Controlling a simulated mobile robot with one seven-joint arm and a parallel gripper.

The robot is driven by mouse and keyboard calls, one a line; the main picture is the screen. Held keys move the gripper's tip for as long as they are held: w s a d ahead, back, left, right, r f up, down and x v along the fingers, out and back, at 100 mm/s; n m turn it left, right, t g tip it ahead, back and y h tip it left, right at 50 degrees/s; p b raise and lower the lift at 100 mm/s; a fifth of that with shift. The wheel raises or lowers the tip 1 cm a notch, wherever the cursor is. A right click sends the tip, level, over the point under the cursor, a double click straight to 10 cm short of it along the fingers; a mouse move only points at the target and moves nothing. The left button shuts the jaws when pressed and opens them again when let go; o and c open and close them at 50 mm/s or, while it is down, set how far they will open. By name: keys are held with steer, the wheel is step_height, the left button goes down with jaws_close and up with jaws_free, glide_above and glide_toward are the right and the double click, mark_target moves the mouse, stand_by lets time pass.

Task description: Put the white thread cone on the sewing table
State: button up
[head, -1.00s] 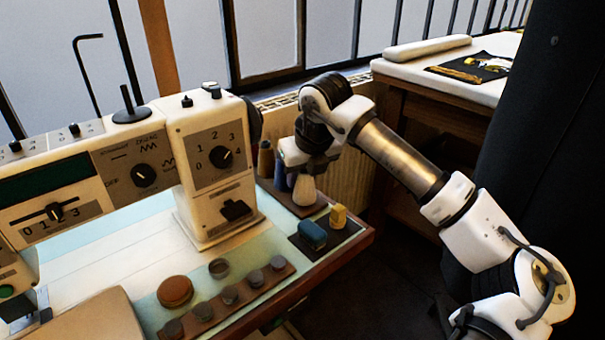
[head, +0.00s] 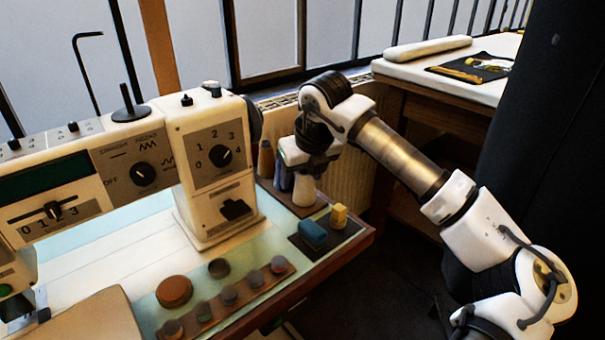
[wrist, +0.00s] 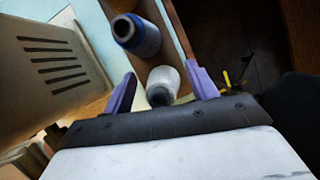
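The white thread cone (head: 304,190) stands on a brown wooden rack (head: 312,209) at the back right corner of the sewing table, beside the sewing machine. In the wrist view the white cone (wrist: 164,78) is between the two purple fingers of my gripper (wrist: 161,72), with a gap showing on each side. My gripper (head: 300,168) is open and reaches down over the cone from above. In the head view it hides the cone's top. The sewing table (head: 100,258) has a pale, light-blue top.
A blue thread cone (wrist: 143,38) stands close to the white one, with a brown cone (head: 265,158) behind. The sewing machine (head: 212,160) rises to the left. A dark mat with a blue block (head: 313,232) and a yellow block (head: 339,215) lies in front.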

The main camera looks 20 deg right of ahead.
steer(key=v, duration=1.3)
steer(key=shift+s+r+p, duration=0.2)
steer(key=shift+r+p, duration=0.2)
steer(key=shift+d+f, duration=0.1)
